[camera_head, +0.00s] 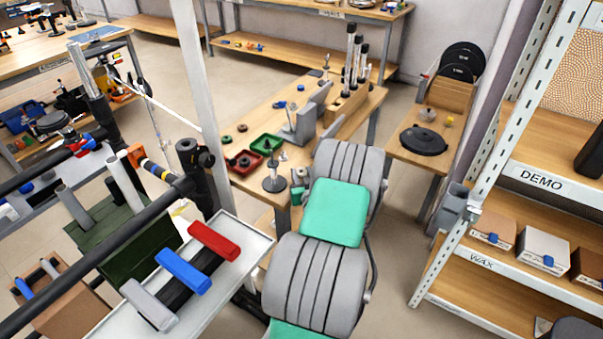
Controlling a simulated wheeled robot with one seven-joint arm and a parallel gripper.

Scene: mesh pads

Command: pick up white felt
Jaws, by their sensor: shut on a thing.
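I cannot make out any white felt in the head view. My grey and teal arm links rise from the bottom centre and cover the near right part of the wooden workbench (340,124). My gripper's fingers do not show, so what they hold is hidden. A red tray (243,163) and a green tray (267,144) sit side by side on the bench.
A metal stand (274,178) is at the bench's near edge. A white tray (262,246) with red, blue and grey bars is at lower left. A white post (197,70) stands left of the bench. Shelves (540,185) flank the right; floor (405,230) between is clear.

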